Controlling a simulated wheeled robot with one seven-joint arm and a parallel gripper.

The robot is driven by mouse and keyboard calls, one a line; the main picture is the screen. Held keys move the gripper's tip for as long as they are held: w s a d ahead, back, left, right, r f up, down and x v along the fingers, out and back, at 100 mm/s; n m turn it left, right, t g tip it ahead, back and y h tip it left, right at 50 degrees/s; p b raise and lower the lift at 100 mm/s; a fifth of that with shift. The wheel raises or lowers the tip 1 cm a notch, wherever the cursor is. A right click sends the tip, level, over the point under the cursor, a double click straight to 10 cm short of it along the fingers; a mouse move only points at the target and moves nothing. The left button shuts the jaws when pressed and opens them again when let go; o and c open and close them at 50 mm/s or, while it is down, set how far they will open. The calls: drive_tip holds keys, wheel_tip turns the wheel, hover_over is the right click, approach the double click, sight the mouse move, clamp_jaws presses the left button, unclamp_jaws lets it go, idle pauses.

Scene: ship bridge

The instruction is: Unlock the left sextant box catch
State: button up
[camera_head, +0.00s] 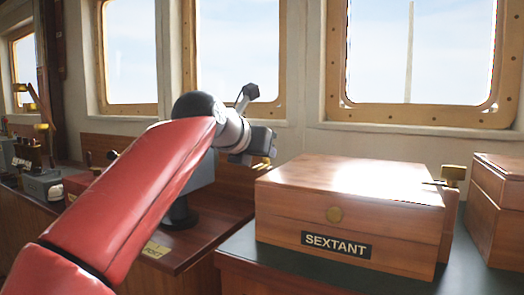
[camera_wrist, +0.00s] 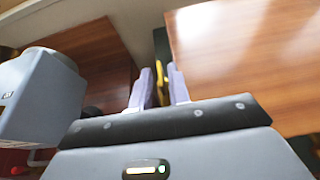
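The wooden sextant box (camera_head: 300,215), with a closed lid and a SEXTANT label, sits on the dark green counter top. In the wrist view its glossy wood (camera_wrist: 250,50) fills the upper right. My gripper (camera_head: 262,150) is at the box's left side, near the lid's height. The left catch shows as a brass piece (camera_wrist: 161,55) beside the box's edge, seen in the gap between my two pale fingers (camera_wrist: 162,88). The fingers are apart; whether either touches the catch I cannot tell. A brass catch (camera_head: 453,174) also stands on the box's right side.
A grey housing (camera_wrist: 38,98) stands close left of my gripper. A lower wooden console (camera_head: 190,245) lies left of the counter. Another wooden box (camera_head: 497,215) stands close on the right. Windows line the wall behind.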

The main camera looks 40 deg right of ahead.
drive_tip(key=shift+o, duration=0.7)
drive_tip(key=v, duration=0.8)
drive_tip(key=shift+w, duration=0.1)
